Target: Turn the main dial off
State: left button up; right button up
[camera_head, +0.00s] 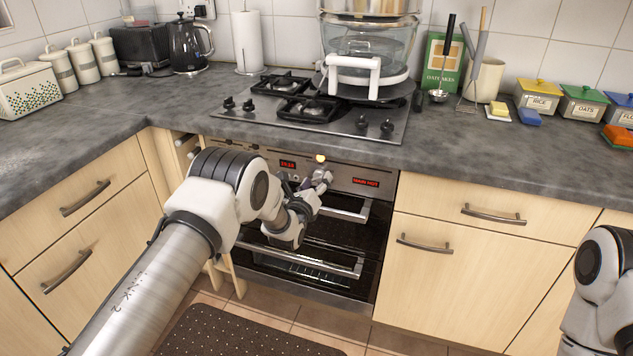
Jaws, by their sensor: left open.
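The built-in oven (365,240) is below the counter, with a control panel (340,172) along its top. The panel has a small red display (287,164) on the left and a red display (365,182) on the right that seems to read "MAIN HOT". A small pale yellow round piece (320,158) shows at the panel's top edge. My left gripper (320,181) is open, with its fingers at the middle of the panel. The gripper hides the panel there, so I cannot tell whether it touches a dial. My right gripper is out of view.
A gas hob (290,112) with black knobs is above the oven. A glass steamer (370,60) stands on it. Oven door handles (300,260) stick out below my left gripper. Drawers with handles (493,215) flank the oven. A dark mat (235,335) lies on the floor.

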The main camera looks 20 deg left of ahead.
pick_arm(q)
jog(key=shift+w, duration=0.15)
jog(key=c, duration=1.1)
